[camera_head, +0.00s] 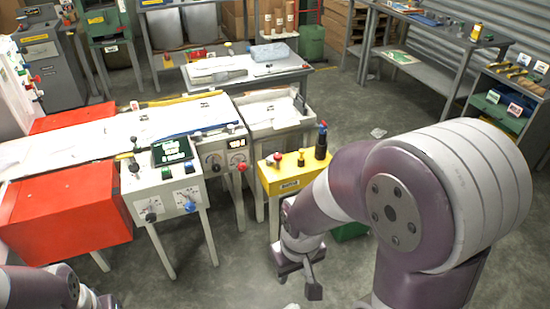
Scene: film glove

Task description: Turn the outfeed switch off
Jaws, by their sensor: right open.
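The labels are too small to read, so I cannot tell which control is the outfeed switch. My right gripper (299,279) is open and empty, pointing down below and in front of the yellow box. My left arm shows at the bottom left corner; its gripper is out of frame.
Red machine housings (65,227) flank a pale sheet-covered bed (100,135) at left. A work table (245,70) stands behind; shelves (440,75) stand at right.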

